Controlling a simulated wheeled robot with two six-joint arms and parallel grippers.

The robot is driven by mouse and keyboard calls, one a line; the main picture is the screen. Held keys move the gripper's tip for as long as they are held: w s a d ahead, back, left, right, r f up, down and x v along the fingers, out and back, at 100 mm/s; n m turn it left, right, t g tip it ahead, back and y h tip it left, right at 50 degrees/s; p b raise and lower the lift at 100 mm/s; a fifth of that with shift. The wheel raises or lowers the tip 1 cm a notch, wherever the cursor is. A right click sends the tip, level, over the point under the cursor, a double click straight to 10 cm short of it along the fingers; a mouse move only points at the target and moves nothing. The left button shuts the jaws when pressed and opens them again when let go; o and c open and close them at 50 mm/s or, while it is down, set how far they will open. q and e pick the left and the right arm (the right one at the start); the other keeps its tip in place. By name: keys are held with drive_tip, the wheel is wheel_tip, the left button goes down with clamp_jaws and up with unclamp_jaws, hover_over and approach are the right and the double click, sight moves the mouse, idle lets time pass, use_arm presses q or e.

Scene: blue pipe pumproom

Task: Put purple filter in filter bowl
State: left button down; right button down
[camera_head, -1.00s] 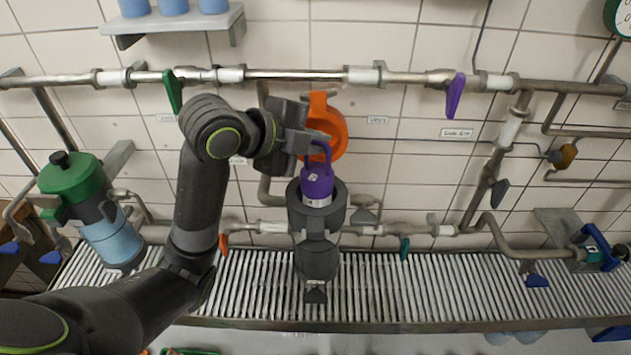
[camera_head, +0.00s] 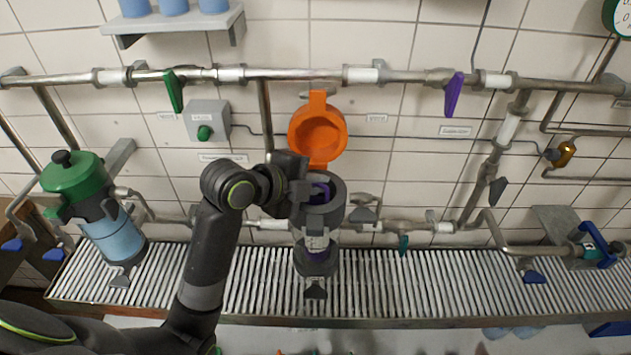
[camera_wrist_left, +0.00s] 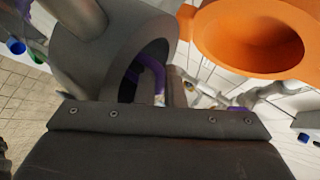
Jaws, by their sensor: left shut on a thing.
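The purple filter (camera_head: 321,191) is down inside the dark grey filter bowl (camera_head: 329,215), with its handle near the bowl's mouth. Purple also shows through the lower part of the bowl. My left gripper (camera_head: 307,188) is at the bowl's rim, shut on the filter's handle. In the left wrist view the purple handle (camera_wrist_left: 152,75) shows inside the bowl's mouth (camera_wrist_left: 100,60), partly hidden by my gripper. The orange lid (camera_head: 318,134) stands open above the bowl; it also shows in the left wrist view (camera_wrist_left: 255,38). My right gripper is not in view.
A green-lidded canister (camera_head: 90,205) stands at the left. Pipes with a green lever (camera_head: 173,92) and a purple lever (camera_head: 454,95) run along the tiled wall. A grey box with a green button (camera_head: 205,131) is on the wall. The slatted grate (camera_head: 430,290) is mostly clear.

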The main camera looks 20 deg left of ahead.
use_arm(q)
drive_tip(key=c, duration=1.9)
unclamp_jaws()
drive_tip(key=shift+f, duration=0.1)
drive_tip(key=shift+c, duration=0.2)
drive_tip(key=o, duration=0.4)
drive_tip(key=shift+s+a+r, duration=0.15)
drive_tip(key=shift+r, duration=0.05)
drive_tip(key=p+v, duration=0.4)
drive_tip(key=v, duration=0.7)
drive_tip(key=shift+s+r, duration=0.2)
drive_tip(key=shift+s, duration=0.05)
